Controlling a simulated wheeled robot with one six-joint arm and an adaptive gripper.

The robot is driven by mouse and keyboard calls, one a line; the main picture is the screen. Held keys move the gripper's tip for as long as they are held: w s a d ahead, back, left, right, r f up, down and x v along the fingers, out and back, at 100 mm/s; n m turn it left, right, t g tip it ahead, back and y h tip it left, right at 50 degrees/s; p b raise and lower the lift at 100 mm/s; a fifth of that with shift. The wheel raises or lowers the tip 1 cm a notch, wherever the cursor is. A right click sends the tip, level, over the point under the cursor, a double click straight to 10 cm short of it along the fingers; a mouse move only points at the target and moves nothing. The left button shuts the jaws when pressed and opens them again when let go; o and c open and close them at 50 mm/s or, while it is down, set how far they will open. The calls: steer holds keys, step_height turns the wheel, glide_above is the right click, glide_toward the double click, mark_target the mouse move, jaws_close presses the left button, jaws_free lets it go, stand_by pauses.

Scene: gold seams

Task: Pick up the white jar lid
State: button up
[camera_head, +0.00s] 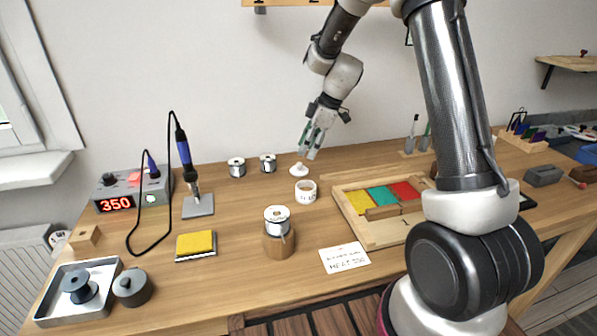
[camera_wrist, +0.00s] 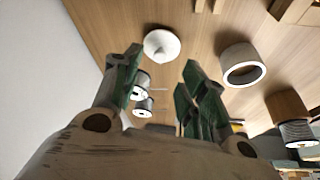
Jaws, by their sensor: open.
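The white jar lid (camera_head: 299,170) lies on the wooden table near the wall, a small disc with a knob on top. In the wrist view the lid (camera_wrist: 161,44) is seen beyond the fingertips, slightly left of the middle. My gripper (camera_head: 308,153) is open and empty, just above the lid and slightly to its right. In the wrist view its green-padded fingers (camera_wrist: 158,75) stand apart, with the lid clear of them. A white open jar (camera_head: 306,191) with dark lettering stands in front of the lid; it also shows in the wrist view (camera_wrist: 241,66).
Two wire spools (camera_head: 237,167) stand left of the lid. A wooden tray with coloured pieces (camera_head: 353,226) lies to the right. A spool on a wooden base (camera_head: 278,237), a yellow sponge (camera_head: 196,244) and a soldering station (camera_head: 131,194) are further left and nearer. The wall rises behind.

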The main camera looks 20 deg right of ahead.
mark_target(300, 163)
steer(key=x, duration=0.6)
steer(key=shift+f, duration=0.1)
jaws_close()
